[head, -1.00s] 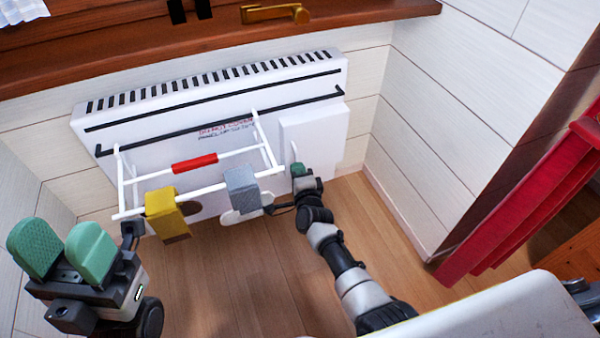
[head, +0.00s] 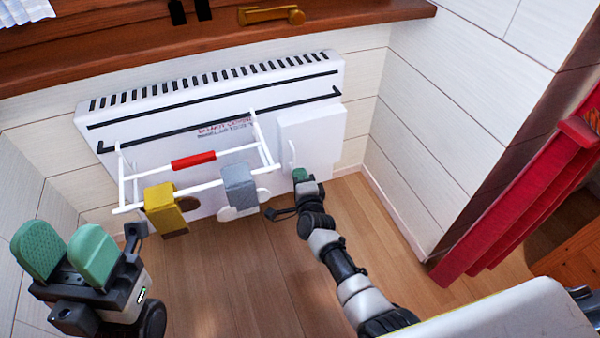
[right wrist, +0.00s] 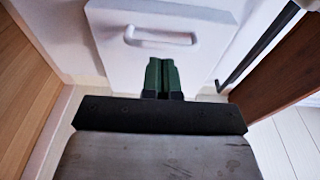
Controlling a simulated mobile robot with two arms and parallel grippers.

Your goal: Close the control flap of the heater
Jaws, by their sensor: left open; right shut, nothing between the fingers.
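The white heater (head: 150,112) stands against the back wall. Its control flap (head: 315,137), a white square panel with a small loop handle (head: 292,154), is at its right end. I cannot tell whether the flap lies fully flush. In the right wrist view the flap (right wrist: 200,50) fills the top, with the handle (right wrist: 162,41) across it. My right gripper (head: 300,174) is shut and empty, just below the handle; its green fingertips (right wrist: 161,62) point at the flap, contact unclear. My left gripper (head: 68,250) is open and empty at the lower left, away from the heater.
A white drying rack (head: 215,183) hangs on the heater's front, with yellow (head: 160,200) and grey (head: 238,183) cloths, close left of my right arm. A wooden sill (head: 130,55) runs above. A red curtain (head: 530,205) hangs at right. The floor (head: 235,275) between is clear.

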